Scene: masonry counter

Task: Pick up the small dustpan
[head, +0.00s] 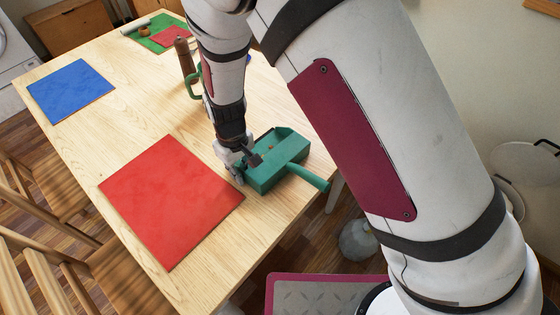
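The small dustpan (275,176) is green, with an open tray and a round handle (309,178) that points to the lower right. It lies on the wooden table (140,120) near the right edge. My gripper (246,169) is down at the left side of the dustpan, its fingers close to the pan's left wall. A dark finger pad appears by the rim. I cannot tell whether the fingers touch or grip the wall, as the gripper is small and partly hidden.
A red square (170,198) lies left of the dustpan, and a blue square (70,90) lies farther left. A brown bottle-like object (184,58) and a green ring-shaped item (193,86) stand behind my arm. A green mat (152,31) is at the far end. Chairs (60,262) line the left side.

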